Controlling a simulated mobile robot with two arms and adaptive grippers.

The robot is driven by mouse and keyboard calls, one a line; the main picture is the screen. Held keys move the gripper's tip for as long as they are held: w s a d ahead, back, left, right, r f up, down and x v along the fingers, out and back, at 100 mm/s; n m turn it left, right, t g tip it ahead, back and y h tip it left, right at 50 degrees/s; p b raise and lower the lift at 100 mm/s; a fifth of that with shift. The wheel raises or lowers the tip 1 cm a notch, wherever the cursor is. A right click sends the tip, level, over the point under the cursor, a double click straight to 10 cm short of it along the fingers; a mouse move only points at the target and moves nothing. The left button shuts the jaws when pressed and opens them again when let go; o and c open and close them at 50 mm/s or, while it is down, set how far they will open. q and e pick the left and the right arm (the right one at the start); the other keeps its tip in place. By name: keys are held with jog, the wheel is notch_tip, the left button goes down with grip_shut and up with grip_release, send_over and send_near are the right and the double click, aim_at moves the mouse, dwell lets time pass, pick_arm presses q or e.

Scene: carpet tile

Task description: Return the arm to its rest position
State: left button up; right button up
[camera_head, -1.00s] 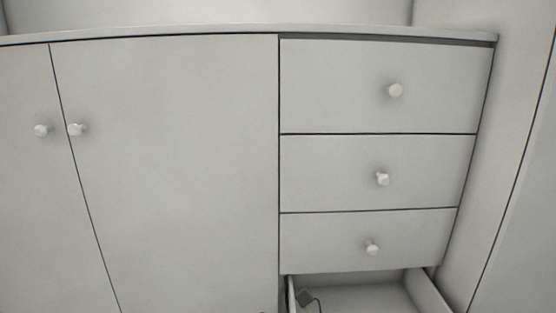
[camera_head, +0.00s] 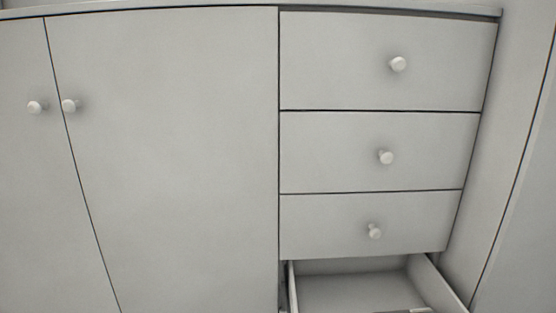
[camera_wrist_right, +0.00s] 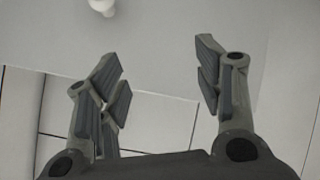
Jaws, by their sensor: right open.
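My right gripper (camera_wrist_right: 161,75) is open in the right wrist view, with its two dark-padded fingers wide apart and nothing between them. A pale panel lies beyond the fingertips, with a round white knob (camera_wrist_right: 102,6) at the top edge. The fingers appear apart from the knob. In the head view the bottom drawer (camera_head: 350,290) of the cabinet is pulled open, and its visible interior looks empty. A small grey shape shows at the bottom edge there; I cannot tell what it is. My left gripper is not in view.
Three shut drawers, the top one (camera_head: 350,55), the middle one (camera_head: 330,150) and the lower one (camera_head: 325,225), sit above the open drawer. Two shut cabinet doors fill the left, including the wide door (camera_head: 180,170). A wall (camera_head: 510,150) stands close on the right.

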jog(key=s+f+m+g+y+b, duration=0.1)
jog(key=s+f+m+g, duration=0.3)
jog(key=s+f, duration=0.6)
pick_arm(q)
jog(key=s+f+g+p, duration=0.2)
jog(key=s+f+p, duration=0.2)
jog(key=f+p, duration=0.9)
pick_arm(e)
jog(key=s+f+n+g+p, duration=0.1)
jog(key=s+f+g, duration=0.35)
jog(key=f, duration=0.75)
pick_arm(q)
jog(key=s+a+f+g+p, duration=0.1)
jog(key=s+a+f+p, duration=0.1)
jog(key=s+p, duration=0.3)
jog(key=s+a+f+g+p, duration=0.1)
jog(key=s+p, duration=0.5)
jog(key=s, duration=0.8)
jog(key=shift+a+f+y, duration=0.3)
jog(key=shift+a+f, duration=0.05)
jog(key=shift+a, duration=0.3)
pick_arm(e)
jog(key=s+d+f, duration=0.2)
jog(key=s, duration=0.7)
jog(key=s+d+f+g, duration=0.1)
jog(key=s+d+f, duration=0.1)
jog(key=s, duration=0.8)
jog(key=shift+s+f+n+h, duration=0.2)
jog(key=shift+f+n+h, duration=0.1)
jog(key=shift+f+h, duration=0.1)
